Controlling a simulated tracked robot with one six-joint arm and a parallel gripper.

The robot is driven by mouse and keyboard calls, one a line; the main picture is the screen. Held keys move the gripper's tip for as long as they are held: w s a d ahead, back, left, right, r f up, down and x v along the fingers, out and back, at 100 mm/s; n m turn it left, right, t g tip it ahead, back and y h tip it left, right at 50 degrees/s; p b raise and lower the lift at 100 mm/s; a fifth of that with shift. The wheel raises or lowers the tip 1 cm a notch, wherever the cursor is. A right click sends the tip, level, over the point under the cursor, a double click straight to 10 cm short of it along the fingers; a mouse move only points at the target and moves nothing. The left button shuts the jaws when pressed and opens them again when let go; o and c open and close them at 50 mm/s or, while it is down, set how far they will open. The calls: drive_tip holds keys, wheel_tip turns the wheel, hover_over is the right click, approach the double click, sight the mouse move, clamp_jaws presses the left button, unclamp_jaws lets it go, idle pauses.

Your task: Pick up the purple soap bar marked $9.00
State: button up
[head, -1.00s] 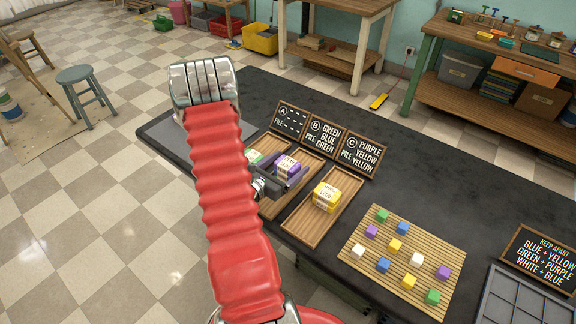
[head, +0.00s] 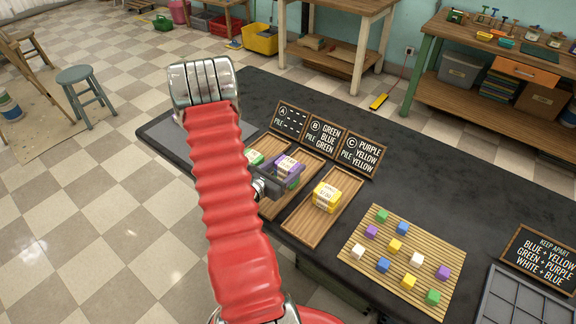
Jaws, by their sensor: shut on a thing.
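A purple soap bar with a pale label band (head: 287,165) is at the middle wooden tray (head: 311,170), below the sign for pile B. The price on its label is too small to read. My gripper (head: 286,175) is shut on this purple bar, its dark fingers on either side. I cannot tell whether the bar rests on something or hangs clear. A green soap bar (head: 255,156) shows in the left tray, partly hidden by my arm. A yellow soap bar (head: 326,194) sits in the right tray (head: 301,230).
Signs for piles A (head: 289,117), B (head: 325,137) and C (head: 361,154) stand behind the trays. A slatted mat (head: 425,245) with several small coloured cubes lies to the right. A grey divided tray (head: 520,300) and a "keep apart" sign (head: 541,259) are at far right.

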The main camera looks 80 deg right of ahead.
sight(287, 163)
drive_tip(key=shift+r, duration=0.1)
drive_tip(key=shift+r, duration=4.9)
